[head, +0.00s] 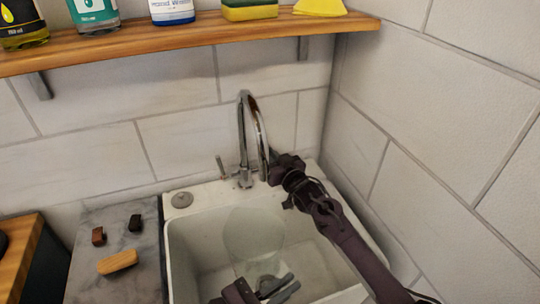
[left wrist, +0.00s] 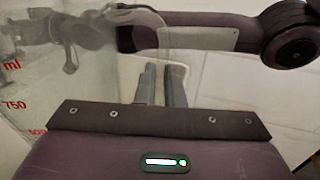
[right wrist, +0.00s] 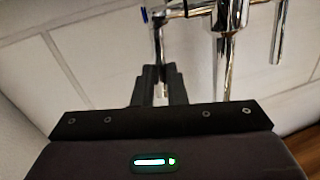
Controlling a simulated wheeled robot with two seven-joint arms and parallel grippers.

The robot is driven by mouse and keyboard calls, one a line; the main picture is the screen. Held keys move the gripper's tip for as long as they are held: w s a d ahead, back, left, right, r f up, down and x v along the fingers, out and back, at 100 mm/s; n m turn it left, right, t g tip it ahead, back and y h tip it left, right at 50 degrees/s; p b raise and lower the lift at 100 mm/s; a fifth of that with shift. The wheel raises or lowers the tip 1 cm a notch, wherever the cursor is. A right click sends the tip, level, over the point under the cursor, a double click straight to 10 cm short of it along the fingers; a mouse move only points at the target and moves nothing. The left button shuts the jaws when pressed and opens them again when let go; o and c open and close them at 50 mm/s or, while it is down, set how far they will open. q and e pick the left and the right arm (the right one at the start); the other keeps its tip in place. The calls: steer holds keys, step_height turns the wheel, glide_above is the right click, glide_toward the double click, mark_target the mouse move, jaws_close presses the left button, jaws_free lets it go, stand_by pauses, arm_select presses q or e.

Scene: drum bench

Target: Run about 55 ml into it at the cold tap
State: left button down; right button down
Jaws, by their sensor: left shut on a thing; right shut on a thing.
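A clear measuring jug (head: 253,232) is over the sink basin, under the tap (head: 242,130). Its red ml marks show on the jug wall in the left wrist view (left wrist: 25,85). My left gripper (head: 278,285) is shut on the jug, on its near side; the grip is partly hidden. My right gripper (head: 272,165) is at the right side of the tap base, shut on a chrome tap lever (right wrist: 160,90) in the right wrist view. A small blue mark (right wrist: 144,14) shows beside that lever. I cannot make out a water stream or a water level in the jug.
The white sink (head: 180,250) surrounds the jug. Another lever (head: 221,168) is on the tap's left. A grey counter (head: 90,275) holds a wooden brush and two small blocks. A shelf (head: 190,33) with bottles and a sponge runs above. A tiled wall (head: 440,130) stands close on the right.

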stand_by(0.3)
steer(key=shift+s+d+f+n+t+y, duration=0.15)
steer(key=shift+s+f+n+t+y, duration=0.1)
steer(key=shift+s+t+y, duration=0.4)
steer(key=shift+s+d+f+n+t+y, duration=0.25)
steer(key=shift+t+y, duration=0.25)
steer(key=shift+t, duration=0.4)
steer(key=shift+s+d+f+n+t+y, duration=0.1)
steer(key=shift+s+f+n+t+y, duration=0.25)
steer(key=shift+t+y, duration=0.3)
steer(key=shift+s, duration=0.1)
steer(key=c, duration=1.5)
jaws_free()
steer(key=shift+r, duration=0.1)
step_height(320, 180, up, 10)
steer(key=shift+f, duration=0.1)
